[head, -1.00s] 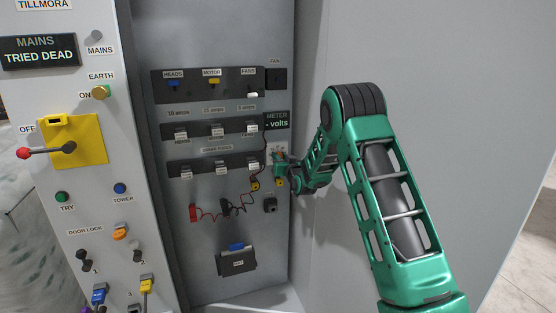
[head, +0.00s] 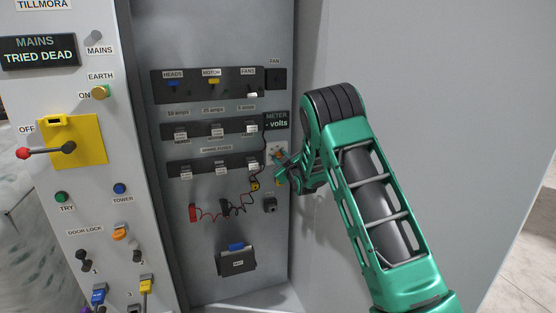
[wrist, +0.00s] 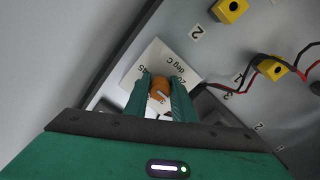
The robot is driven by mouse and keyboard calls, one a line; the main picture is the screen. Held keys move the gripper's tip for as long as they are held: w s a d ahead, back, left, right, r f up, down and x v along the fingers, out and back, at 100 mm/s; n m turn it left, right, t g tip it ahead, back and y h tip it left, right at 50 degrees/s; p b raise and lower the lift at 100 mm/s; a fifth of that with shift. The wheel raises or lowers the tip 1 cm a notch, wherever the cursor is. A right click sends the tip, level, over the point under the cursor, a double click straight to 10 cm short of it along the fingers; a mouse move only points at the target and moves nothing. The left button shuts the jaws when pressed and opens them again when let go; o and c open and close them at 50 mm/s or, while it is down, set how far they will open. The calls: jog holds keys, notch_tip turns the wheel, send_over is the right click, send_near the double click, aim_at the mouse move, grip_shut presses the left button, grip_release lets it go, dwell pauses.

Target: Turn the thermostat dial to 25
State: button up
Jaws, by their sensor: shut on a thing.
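The thermostat is a white plate (wrist: 172,66) marked "deg C", with scale figures including "45" along its edge. Its orange dial (wrist: 158,92) has a pale mark and sits at the plate's middle. Which figure the mark faces I cannot tell. In the head view the plate (head: 277,147) is small, below the meter display. My gripper (wrist: 160,90) is shut on the dial, with one green finger on each side of it. In the head view the gripper (head: 281,166) reaches the panel's right edge, and its fingers partly hide the dial.
Yellow blocks (wrist: 232,10) and red and black leads lie beside the thermostat. Fuse rows (head: 215,168) and a meter display (head: 277,121) reading "- volts" are close by. The grey cabinet side wall (head: 430,60) stands right of the panel, near my arm.

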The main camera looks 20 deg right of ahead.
jog(key=shift+a+f, duration=0.1)
jog(key=shift+f, duration=0.3)
jog(key=o, duration=1.1)
jog(key=shift+c, duration=0.2)
jog(key=shift+r, duration=0.25)
jog(key=s, duration=1)
jog(key=shift+s, duration=0.3)
jog(key=shift+f, duration=0.1)
